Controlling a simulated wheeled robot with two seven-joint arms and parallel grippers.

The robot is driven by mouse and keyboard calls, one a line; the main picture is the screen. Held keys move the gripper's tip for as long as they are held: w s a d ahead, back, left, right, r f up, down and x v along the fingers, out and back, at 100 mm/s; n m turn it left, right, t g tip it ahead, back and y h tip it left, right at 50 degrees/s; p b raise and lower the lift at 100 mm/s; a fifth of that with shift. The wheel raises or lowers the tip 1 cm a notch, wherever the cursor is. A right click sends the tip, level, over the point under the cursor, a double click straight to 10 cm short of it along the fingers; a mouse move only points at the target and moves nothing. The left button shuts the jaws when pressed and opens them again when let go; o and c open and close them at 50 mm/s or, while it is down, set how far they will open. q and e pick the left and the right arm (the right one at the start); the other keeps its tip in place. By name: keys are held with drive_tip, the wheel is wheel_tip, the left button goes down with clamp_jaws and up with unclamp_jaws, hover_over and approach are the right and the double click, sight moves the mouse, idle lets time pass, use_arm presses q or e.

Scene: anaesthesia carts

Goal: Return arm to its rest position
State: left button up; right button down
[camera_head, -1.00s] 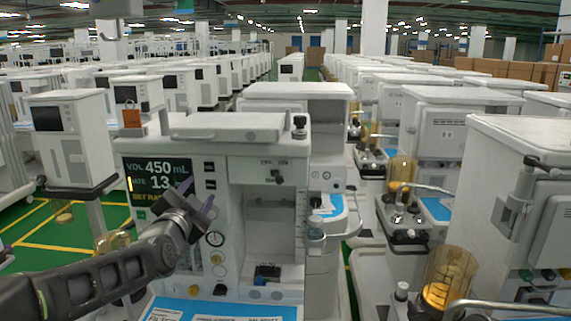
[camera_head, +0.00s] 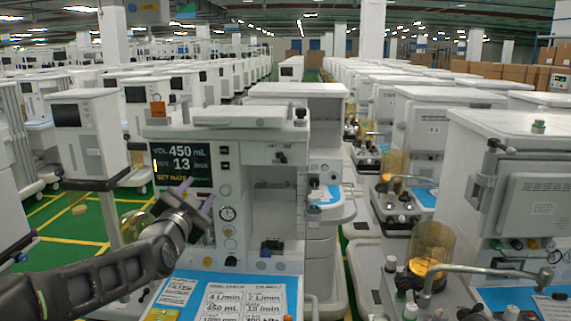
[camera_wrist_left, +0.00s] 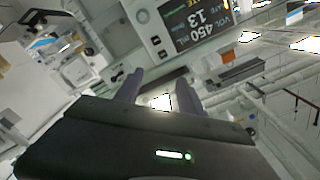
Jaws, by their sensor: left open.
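My left arm (camera_head: 90,285) reaches in from the lower left in the head view. Its gripper (camera_head: 197,196) is open and empty, with two purple-grey fingers pointing up and right. In the picture it overlaps the left part of the nearest anaesthesia cart (camera_head: 280,150), just below its dark screen (camera_head: 182,172). No contact with the cart is visible. In the left wrist view the two fingers (camera_wrist_left: 160,88) stand apart with nothing between them, and the screen (camera_wrist_left: 197,22) shows tilted above them. My right gripper is not in view.
A blue sheet with printed cards (camera_head: 225,290) lies on the cart's worktop below the gripper. Another cart (camera_head: 520,200) stands close on the right, with an amber canister (camera_head: 430,248) beside it. Rows of carts fill the hall. Green floor (camera_head: 85,225) shows at left.

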use_arm(q)
drive_tip(key=s+d+f+n+g+h+b, duration=0.1)
drive_tip(key=s+d+f+n+g, duration=0.2)
drive_tip(key=f, duration=1)
drive_tip(key=s+d+f+n+g+b, duration=0.15)
drive_tip(key=s+d+f, duration=0.25)
drive_tip(key=f, duration=0.9)
drive_tip(key=s+d+f+n+g+h+b, duration=0.1)
drive_tip(key=s+d+f+n+g, duration=0.2)
drive_tip(key=f, duration=1.1)
drive_tip(key=s+d+f+n+g+b, duration=0.1)
drive_tip(key=s+f+g+b, duration=0.2)
drive_tip(key=s+f, duration=1.1)
drive_tip(key=s+d+f+n+g+h+b, duration=0.1)
drive_tip(key=s+f+g, duration=0.6)
drive_tip(key=s+f, duration=0.8)
drive_tip(key=s+d+n+b, duration=0.1)
drive_tip(key=s+b, duration=0.1)
drive_tip(key=s, duration=0.1)
drive_tip(key=shift+f, duration=0.3)
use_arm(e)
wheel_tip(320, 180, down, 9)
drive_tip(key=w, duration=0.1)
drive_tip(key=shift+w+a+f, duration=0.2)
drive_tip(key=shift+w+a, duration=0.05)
use_arm(q)
drive_tip(key=shift+w, duration=0.1)
drive_tip(key=shift+c, duration=0.4)
clamp_jaws()
